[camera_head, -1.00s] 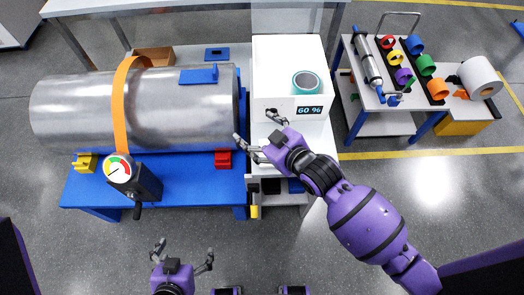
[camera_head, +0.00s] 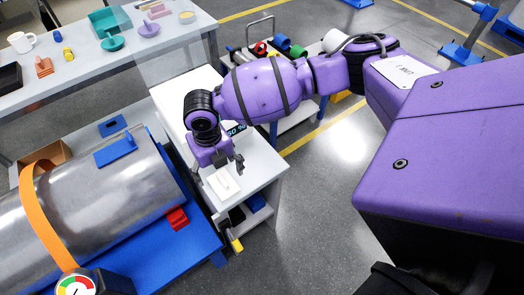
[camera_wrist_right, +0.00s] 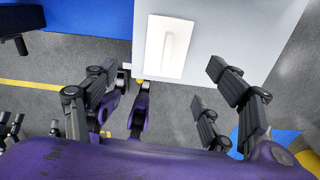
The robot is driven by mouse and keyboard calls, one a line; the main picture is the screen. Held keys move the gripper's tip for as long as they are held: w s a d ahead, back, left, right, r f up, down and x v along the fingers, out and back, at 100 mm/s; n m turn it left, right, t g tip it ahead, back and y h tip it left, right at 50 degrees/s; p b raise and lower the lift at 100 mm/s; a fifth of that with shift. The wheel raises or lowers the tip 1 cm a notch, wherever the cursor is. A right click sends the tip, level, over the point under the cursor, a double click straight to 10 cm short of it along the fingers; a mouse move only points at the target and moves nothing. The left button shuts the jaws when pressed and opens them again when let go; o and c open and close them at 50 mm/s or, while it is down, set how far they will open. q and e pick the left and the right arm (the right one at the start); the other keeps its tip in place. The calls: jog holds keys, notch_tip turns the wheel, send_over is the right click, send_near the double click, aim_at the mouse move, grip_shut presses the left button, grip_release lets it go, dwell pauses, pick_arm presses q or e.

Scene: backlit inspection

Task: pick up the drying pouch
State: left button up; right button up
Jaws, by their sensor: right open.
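The drying pouch (camera_head: 224,184) is a flat white rectangle lying on the front part of the white bench top (camera_head: 262,172). In the right wrist view the pouch (camera_wrist_right: 152,48) shows whole, with a raised seam along its middle. My right gripper (camera_head: 218,171) is open and empty, pointing down just above the pouch. In the right wrist view its fingers (camera_wrist_right: 164,74) are spread wide and no finger visibly touches the pouch. Dark finger-like parts (camera_wrist_right: 14,130) at the left edge of that view may be my left gripper; their opening is unclear.
A metal drum (camera_head: 110,190) with an orange strap lies on a blue stand left of the bench. A red block (camera_head: 176,218) sits between them. A humidity display (camera_head: 237,129) is partly hidden behind my right arm. Floor is clear front right.

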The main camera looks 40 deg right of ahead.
aim_at(223, 180)
jog(key=shift+d+n, duration=0.2)
jog(key=shift+n, duration=0.1)
jog(key=shift+d+f, duration=0.1)
jog(key=shift+f, duration=0.3)
jog(key=f, duration=0.7)
jog(key=shift+w+d, duration=0.2)
jog(key=shift+c, duration=0.3)
jog(key=c, duration=0.9)
